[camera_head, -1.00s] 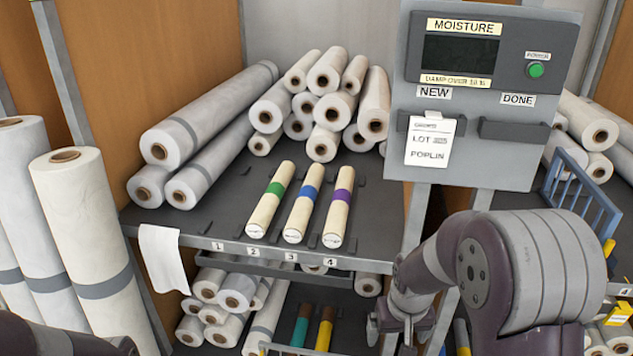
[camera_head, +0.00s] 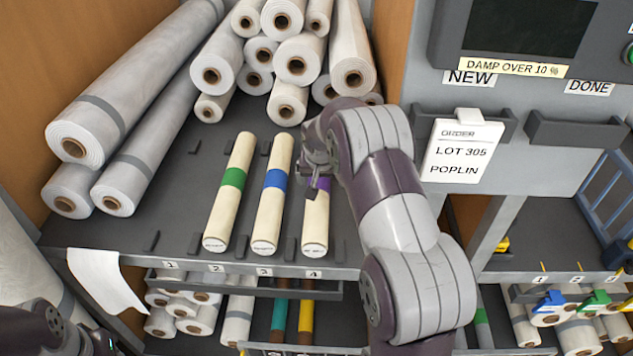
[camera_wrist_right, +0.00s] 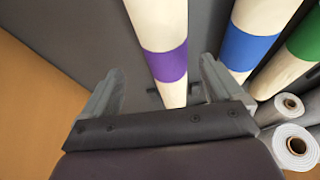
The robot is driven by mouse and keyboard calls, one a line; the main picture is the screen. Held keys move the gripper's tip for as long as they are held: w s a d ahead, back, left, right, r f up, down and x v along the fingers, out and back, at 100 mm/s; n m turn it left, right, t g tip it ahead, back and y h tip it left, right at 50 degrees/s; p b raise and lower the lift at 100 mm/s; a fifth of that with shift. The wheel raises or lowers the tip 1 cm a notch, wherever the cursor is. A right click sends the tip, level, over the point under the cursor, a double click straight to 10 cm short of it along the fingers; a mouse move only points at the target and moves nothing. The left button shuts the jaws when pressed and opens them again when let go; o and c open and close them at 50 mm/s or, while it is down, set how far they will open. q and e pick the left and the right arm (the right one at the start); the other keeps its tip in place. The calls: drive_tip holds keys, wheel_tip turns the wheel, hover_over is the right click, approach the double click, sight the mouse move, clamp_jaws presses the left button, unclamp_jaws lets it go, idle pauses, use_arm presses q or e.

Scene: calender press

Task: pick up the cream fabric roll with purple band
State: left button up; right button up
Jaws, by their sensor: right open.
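The cream fabric roll with purple band (camera_head: 316,217) lies on the shelf at the right of a row of three, above label 4. My right gripper (camera_head: 314,182) is over its banded part and hides some of it. In the right wrist view the purple-banded roll (camera_wrist_right: 162,45) runs between the two open fingers (camera_wrist_right: 160,95), apart from both. The cream roll with blue band (camera_head: 270,200) lies beside it and also shows close to one finger in the wrist view (camera_wrist_right: 248,48). My left gripper is not clearly visible; only part of my left arm shows at the lower left.
A green-banded roll (camera_head: 229,195) lies left of the blue one, with small dark stops beside the rolls. Large white rolls (camera_head: 290,60) are stacked behind. The moisture panel (camera_head: 540,100) with an order card (camera_head: 463,152) stands to the right.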

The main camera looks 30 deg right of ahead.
sight(319, 181)
drive_tip(key=x, duration=0.2)
drive_tip(key=p+x, duration=0.1)
drive_tip(key=x, duration=0.1)
drive_tip(key=p+x, duration=0.1)
drive_tip(key=x, duration=0.1)
drive_tip(key=shift+w+a+f, duration=0.1)
drive_tip(key=shift+w+a, duration=0.1)
drive_tip(key=shift+w, duration=0.3)
drive_tip(key=shift+w+d+f, duration=0.1)
drive_tip(key=shift+w+f, duration=0.1)
drive_tip(key=shift+f, duration=0.1)
drive_tip(key=c, duration=1)
drive_tip(key=shift+r, duration=0.1)
drive_tip(key=c, duration=0.4)
